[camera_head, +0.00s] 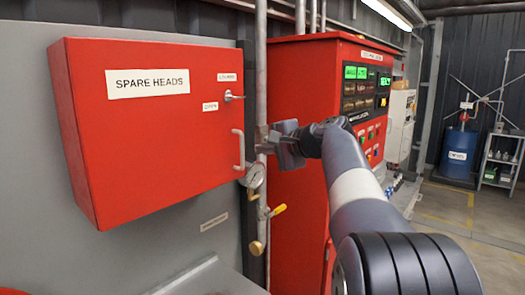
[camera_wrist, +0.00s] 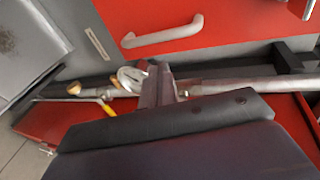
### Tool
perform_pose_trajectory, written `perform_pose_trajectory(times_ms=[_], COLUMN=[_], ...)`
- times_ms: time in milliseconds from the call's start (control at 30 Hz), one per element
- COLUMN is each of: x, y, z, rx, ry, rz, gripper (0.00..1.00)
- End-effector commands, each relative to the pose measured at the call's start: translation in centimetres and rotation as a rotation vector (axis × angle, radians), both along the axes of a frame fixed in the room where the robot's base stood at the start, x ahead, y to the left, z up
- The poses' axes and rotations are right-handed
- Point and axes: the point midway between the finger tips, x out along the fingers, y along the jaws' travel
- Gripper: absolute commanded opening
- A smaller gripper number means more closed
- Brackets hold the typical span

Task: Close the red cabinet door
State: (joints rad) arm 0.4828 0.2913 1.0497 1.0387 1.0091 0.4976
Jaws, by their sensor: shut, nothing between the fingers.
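The red cabinet (camera_head: 150,125), labelled SPARE HEADS, hangs on the grey wall at the left of the head view. Its red door looks flush with the body, with no clear gap visible. A white bar handle (camera_head: 239,150) and a small silver latch (camera_head: 233,96) sit near the door's right edge. The handle also shows at the top of the wrist view (camera_wrist: 163,35). My gripper (camera_head: 264,146) is just right of the handle, in front of the pipe, and appears apart from it. Its fingers (camera_wrist: 158,75) are together and empty in the wrist view.
A vertical grey pipe (camera_head: 261,60) runs beside the cabinet, with a round gauge (camera_head: 255,178) and a yellow-handled valve (camera_head: 278,210) below my gripper. A tall red control panel (camera_head: 300,80) stands to the right. Open floor (camera_head: 470,215) lies at the far right.

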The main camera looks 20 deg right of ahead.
Motion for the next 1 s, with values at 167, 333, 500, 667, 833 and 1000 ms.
perform_pose_trajectory(times_ms=[167, 333, 500, 667, 833, 1000], x=[-2.6, -5.2, -7.0, -7.6, -7.6, -7.5], y=[-1.5, -2.9, -3.8, -4.0, -4.0, -4.0], z=[0.7, 1.6, 2.2, 2.5, 2.5, 2.5], rx=[-0.001, -0.003, -0.001, -0.001, -0.001, -0.001], ry=[-0.001, 0.0, 0.002, 0.002, 0.003, 0.003], rz=[-0.004, -0.004, -0.002, 0.0, 0.001, 0.001], gripper=[0.0, 0.0, 0.0, 0.0, 0.0, 0.0])
